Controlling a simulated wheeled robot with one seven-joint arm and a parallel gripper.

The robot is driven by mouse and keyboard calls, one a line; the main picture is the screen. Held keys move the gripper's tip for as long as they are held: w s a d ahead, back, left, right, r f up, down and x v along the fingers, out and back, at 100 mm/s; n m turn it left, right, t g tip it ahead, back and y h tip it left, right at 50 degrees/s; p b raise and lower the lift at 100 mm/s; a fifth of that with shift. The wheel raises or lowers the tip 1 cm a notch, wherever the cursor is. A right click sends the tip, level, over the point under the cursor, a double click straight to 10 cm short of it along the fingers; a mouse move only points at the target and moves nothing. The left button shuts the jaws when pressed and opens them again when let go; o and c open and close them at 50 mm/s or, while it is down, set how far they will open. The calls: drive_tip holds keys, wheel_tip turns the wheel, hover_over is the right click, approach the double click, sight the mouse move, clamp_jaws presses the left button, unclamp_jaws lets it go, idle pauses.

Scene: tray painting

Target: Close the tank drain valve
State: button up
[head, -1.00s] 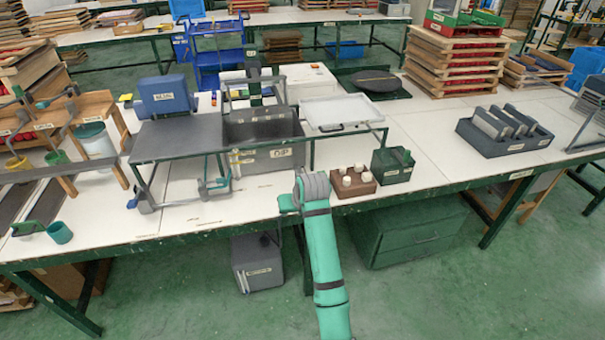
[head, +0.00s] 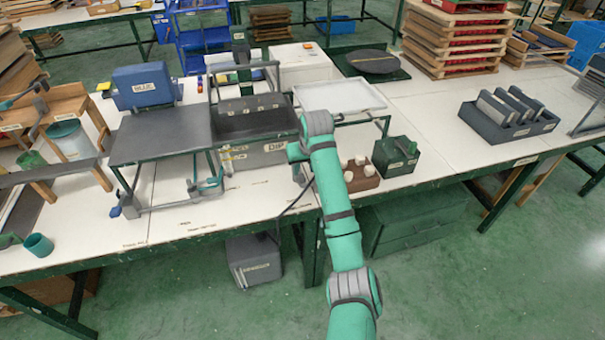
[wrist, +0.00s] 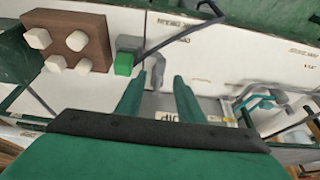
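The grey tank (head: 255,158) with a DIP label stands at the back of the table; its label also shows in the wrist view (wrist: 167,116). A small grey bent part (wrist: 157,72), perhaps the drain valve or its lever, shows between and beyond my fingertips. A green block (wrist: 123,64) on a dark piece is beside it; I cannot tell if it belongs to the valve. My gripper (wrist: 157,84) is open with nothing between its fingers. In the head view my gripper (head: 293,152) is in front of the tank's right end, and my arm hides part of the valve area.
A brown block with white knobs (head: 361,184) and a green box (head: 396,160) stand to the right. A black hose (head: 292,203) runs over the table edge towards a grey floor box (head: 254,262). A grey stand with a teal clamp (head: 207,186) is on the left.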

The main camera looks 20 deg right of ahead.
sight(302, 176)
drive_tip(key=x, duration=0.5)
drive_tip(key=shift+w+f, duration=0.1)
drive_tip(key=shift+f, duration=0.25)
clamp_jaws()
